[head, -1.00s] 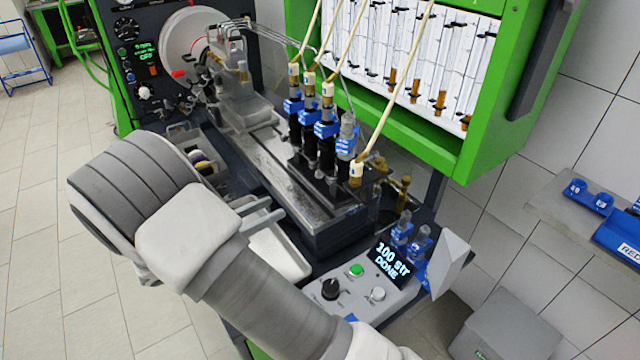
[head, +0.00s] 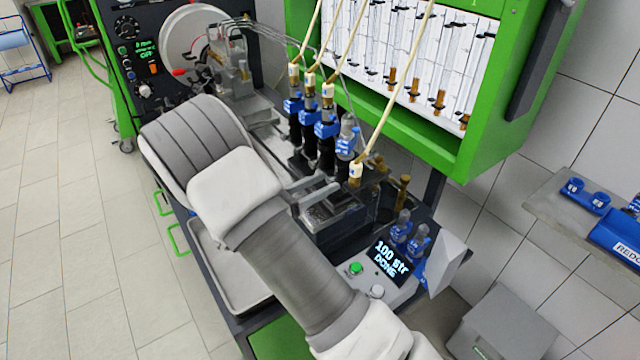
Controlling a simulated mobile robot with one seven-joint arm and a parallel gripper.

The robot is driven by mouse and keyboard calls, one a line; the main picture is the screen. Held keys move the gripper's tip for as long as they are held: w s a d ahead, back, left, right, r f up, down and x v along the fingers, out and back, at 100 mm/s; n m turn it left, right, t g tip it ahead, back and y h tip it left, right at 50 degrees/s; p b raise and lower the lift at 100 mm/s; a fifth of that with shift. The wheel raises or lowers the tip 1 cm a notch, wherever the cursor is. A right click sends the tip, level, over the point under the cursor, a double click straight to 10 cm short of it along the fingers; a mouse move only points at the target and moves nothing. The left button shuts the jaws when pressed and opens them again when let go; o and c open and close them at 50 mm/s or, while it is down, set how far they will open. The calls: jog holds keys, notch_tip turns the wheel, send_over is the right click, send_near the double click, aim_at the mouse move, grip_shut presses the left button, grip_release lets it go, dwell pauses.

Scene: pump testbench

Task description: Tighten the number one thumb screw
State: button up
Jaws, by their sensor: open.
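Several injectors with blue numbered parts stand in a row on the bench rail, among them a front one (head: 347,145) and a rear one (head: 293,107). I cannot make out the number one thumb screw; it is too small or hidden behind my arm. My gripper (head: 328,184) is open and empty, its two grey fingers pointing right, just in front of the lower end of the injector row. I cannot tell whether a finger touches the holder (head: 345,208) behind it.
The green cabinet (head: 480,120) with glass tubes hangs behind the row. Yellowish hoses (head: 400,85) come down to the injectors. A control box display (head: 390,258) reads "100 str DONE". A grey tray (head: 225,270) lies left of my arm. A shelf with blue parts (head: 590,200) is at right.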

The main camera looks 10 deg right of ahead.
jog(key=shift+c, duration=0.2)
grip_shut()
